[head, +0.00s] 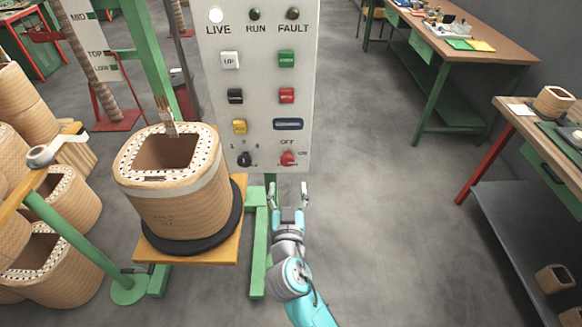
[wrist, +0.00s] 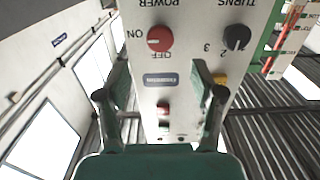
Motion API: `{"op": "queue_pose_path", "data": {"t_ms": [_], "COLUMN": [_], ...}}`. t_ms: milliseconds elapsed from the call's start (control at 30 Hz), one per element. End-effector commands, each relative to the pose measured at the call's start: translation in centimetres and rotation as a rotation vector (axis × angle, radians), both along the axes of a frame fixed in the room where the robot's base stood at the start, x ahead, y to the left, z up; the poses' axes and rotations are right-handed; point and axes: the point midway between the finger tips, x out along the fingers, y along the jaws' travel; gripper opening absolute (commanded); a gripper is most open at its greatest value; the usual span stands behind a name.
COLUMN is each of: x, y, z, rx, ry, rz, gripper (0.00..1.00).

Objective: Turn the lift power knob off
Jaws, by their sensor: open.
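The red power knob (head: 288,158) sits at the lower right of the light grey control panel (head: 265,75), with "OFF" printed above it. In the wrist view the knob (wrist: 159,39) appears upside down with "POWER", "ON" and "OFF" labels. I cannot tell which mark it points to. My gripper (head: 289,196) is open and empty, just below the panel's bottom edge in the head view. In the wrist view the gripper (wrist: 162,72) has its fingers spread either side of the knob's line, and the knob shows beyond the tips, apart from them.
A black turns knob (wrist: 236,37) is beside the red knob. Several push buttons and a dark display (head: 288,124) are above. The "LIVE" lamp (head: 215,15) is bright white. A wound coil (head: 172,185) stands close left on a wooden platform.

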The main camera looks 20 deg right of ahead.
Motion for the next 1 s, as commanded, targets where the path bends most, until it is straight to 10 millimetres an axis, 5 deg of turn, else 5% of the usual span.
{"op": "queue_pose_path", "data": {"t_ms": [600, 1000], "x": [8.4, 10.2], "y": [-2.7, -3.3], "z": [0.0, 0.0], "rx": [0.000, 0.000], "ry": [0.000, 0.000], "rz": [-0.001, 0.000], "gripper": [0.67, 0.67]}}
